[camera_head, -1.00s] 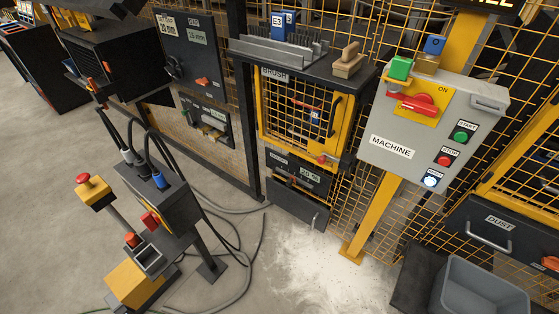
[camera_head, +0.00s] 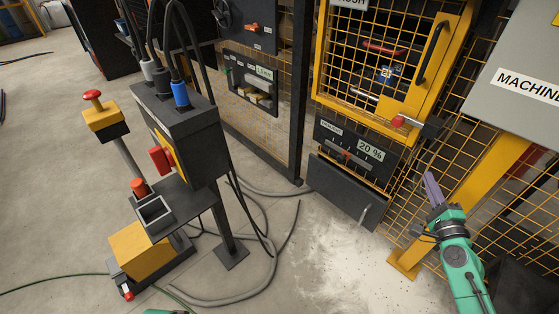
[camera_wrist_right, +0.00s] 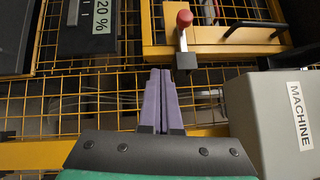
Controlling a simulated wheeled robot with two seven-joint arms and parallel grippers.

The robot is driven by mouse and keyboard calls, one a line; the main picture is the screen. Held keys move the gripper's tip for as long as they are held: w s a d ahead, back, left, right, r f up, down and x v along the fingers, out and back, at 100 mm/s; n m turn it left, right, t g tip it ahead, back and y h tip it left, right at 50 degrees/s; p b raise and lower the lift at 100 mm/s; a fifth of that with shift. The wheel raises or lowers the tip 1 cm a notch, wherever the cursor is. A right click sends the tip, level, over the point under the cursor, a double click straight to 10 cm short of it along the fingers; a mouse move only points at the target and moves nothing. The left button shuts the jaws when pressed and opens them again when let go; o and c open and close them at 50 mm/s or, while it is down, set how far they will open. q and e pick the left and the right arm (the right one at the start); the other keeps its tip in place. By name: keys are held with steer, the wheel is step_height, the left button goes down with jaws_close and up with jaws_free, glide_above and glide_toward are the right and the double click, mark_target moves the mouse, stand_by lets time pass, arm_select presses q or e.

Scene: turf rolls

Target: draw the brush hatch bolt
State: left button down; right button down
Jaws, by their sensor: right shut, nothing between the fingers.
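The brush hatch (camera_head: 322,83) is a yellow-framed mesh door, standing shut in the fence, with a black handle (camera_head: 433,52). Its bolt has a red knob (camera_head: 398,121) at the lower edge of the frame, close to a dark block (camera_head: 432,127). In the right wrist view the red knob (camera_wrist_right: 184,18) stands on a short metal stem just ahead of the fingers. My right gripper (camera_head: 431,176) has purple fingers, shut and empty, below and to the right of the knob and apart from it. The fingers also show in the right wrist view (camera_wrist_right: 160,77). My left gripper is out of view.
The grey machine box (camera_head: 520,75) hangs right of the hatch, close beside my right fingers in the wrist view (camera_wrist_right: 270,110). A yellow post (camera_head: 468,185) stands behind my right arm. A dark 20 % panel (camera_head: 350,146) lies below the hatch. A control pedestal (camera_head: 190,125) stands left.

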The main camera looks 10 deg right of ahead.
mark_target(406, 123)
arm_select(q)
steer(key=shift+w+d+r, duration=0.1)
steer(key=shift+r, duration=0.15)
arm_select(e)
steer(key=r, duration=0.2)
steer(key=r+t, duration=0.1)
steer(key=shift+a+m, duration=0.35)
steer(key=shift+m, duration=0.05)
